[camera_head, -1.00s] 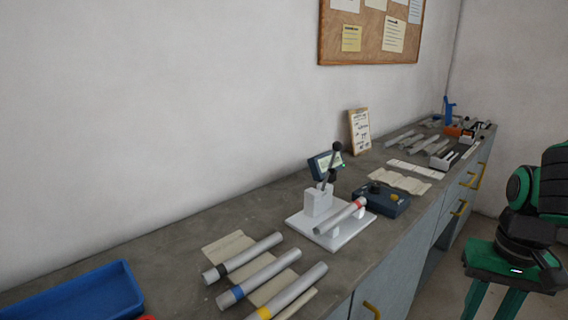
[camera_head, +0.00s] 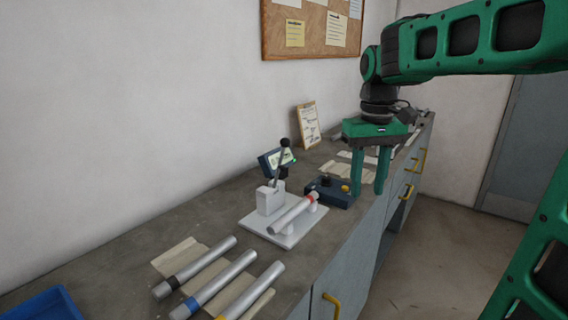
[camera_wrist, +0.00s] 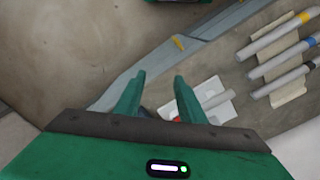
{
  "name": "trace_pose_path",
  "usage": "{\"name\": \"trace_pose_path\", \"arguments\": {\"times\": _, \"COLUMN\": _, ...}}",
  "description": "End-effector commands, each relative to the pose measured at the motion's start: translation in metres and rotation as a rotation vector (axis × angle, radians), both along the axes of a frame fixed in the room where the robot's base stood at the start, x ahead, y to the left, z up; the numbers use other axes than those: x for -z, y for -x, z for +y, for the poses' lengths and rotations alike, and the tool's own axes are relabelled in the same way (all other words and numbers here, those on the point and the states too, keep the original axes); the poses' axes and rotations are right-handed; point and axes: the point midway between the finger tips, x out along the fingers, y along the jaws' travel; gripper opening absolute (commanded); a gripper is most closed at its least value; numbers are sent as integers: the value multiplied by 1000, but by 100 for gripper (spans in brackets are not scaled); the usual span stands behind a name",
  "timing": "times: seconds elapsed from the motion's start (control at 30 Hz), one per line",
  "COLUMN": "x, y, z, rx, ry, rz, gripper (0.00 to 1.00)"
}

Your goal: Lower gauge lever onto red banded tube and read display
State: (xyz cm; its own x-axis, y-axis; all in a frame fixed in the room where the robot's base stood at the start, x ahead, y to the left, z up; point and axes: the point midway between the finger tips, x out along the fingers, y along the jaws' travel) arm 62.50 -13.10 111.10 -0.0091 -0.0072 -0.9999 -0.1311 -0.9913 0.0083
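The gauge has a white base (camera_head: 262,225) on the bench. Its lever (camera_head: 281,160), tipped with a black ball, stands raised above the tube. The red banded tube (camera_head: 291,214) lies on the base's supports, its red band at the right end. My gripper (camera_head: 369,192) is open and empty, pointing down, right of the gauge near the bench's front edge. In the wrist view, between and beyond the fingertips (camera_wrist: 160,77), the white base (camera_wrist: 210,84) shows, partly hidden by a finger.
Several banded tubes (camera_head: 228,282) lie on paper at the front left, beside a blue tray (camera_head: 45,305). A clipboard (camera_head: 308,125) leans on the wall. Open floor lies right of the bench.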

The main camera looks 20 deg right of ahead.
Motion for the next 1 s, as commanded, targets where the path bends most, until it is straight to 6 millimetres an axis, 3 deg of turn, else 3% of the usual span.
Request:
{"name": "trace_pose_path", "arguments": {"times": 0.03, "x": -14, "y": -30, "z": 13, "rx": -63, "ry": -2, "rz": 0, "gripper": 36}}
{"name": "trace_pose_path", "arguments": {"times": 0.2, "x": -54, "y": -108, "z": 61, "rx": -274, "ry": -18, "rz": 7, "gripper": 36}}
{"name": "trace_pose_path", "arguments": {"times": 0.3, "x": -72, "y": -144, "z": 89, "rx": -386, "ry": -32, "rz": 7, "gripper": 36}}
{"name": "trace_pose_path", "arguments": {"times": 0.4, "x": -84, "y": -167, "z": 109, "rx": -469, "ry": -44, "rz": 7, "gripper": 36}}
{"name": "trace_pose_path", "arguments": {"times": 0.57, "x": -95, "y": -187, "z": 127, "rx": -543, "ry": -56, "rz": 4, "gripper": 36}}
{"name": "trace_pose_path", "arguments": {"times": 0.73, "x": -96, "y": -194, "z": 133, "rx": -571, "ry": -61, "rz": 4, "gripper": 36}}
{"name": "trace_pose_path", "arguments": {"times": 1.0, "x": -63, "y": -192, "z": 134, "rx": -571, "ry": -61, "rz": 6, "gripper": 36}}
